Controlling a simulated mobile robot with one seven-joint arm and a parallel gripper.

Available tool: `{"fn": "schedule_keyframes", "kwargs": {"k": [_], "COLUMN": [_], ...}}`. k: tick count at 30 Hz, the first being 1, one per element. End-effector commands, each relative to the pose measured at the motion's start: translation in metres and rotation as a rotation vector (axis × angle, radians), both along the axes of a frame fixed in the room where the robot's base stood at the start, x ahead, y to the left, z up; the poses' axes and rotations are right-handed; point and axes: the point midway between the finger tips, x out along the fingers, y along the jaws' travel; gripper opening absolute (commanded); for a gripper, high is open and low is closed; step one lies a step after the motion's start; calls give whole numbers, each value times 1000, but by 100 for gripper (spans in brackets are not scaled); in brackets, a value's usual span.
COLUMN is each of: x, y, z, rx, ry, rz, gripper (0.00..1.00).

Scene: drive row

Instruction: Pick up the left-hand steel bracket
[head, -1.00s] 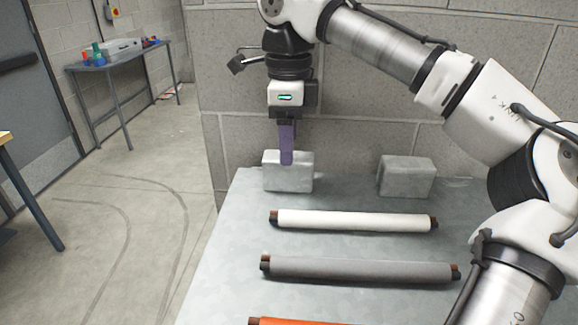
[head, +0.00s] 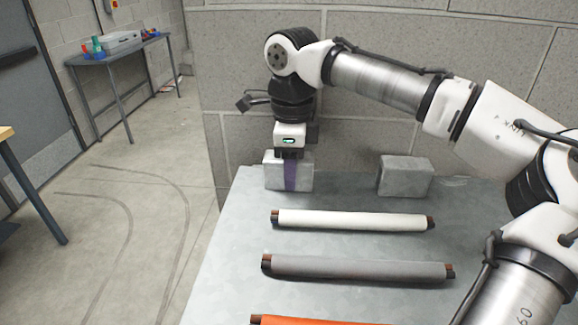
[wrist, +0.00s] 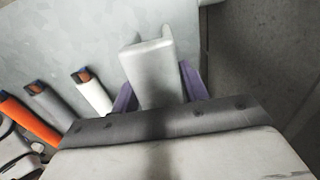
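The left-hand steel bracket (head: 303,177) is a pale grey block-like piece standing at the back left of the metal table, near the wall. My gripper (head: 290,185) is lowered over it, one purple finger in front of its near face. In the wrist view the bracket (wrist: 153,72) lies between the two purple fingers of my gripper (wrist: 160,90), one on each side. The fingers look spread; whether either touches the bracket is hard to tell. The far finger is hidden in the head view. A second grey bracket (head: 405,177) stands to the right.
A white roll (head: 350,220), a grey roll (head: 355,268) and an orange roll (head: 320,321) lie across the table (head: 225,260) in front of the brackets. A block wall (head: 370,135) rises close behind. Open floor lies to the left.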

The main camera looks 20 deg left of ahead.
Motion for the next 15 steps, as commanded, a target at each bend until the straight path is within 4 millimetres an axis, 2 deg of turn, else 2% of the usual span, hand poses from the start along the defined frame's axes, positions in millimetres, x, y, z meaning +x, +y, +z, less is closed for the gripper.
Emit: {"fn": "schedule_keyframes", "kwargs": {"k": [1,7,15], "x": [0,0,0], "y": [0,0,0], "z": [0,0,2], "rx": [0,0,0], "ry": [0,0,-1], "rz": [0,0,0], "gripper": [37,12,12]}}
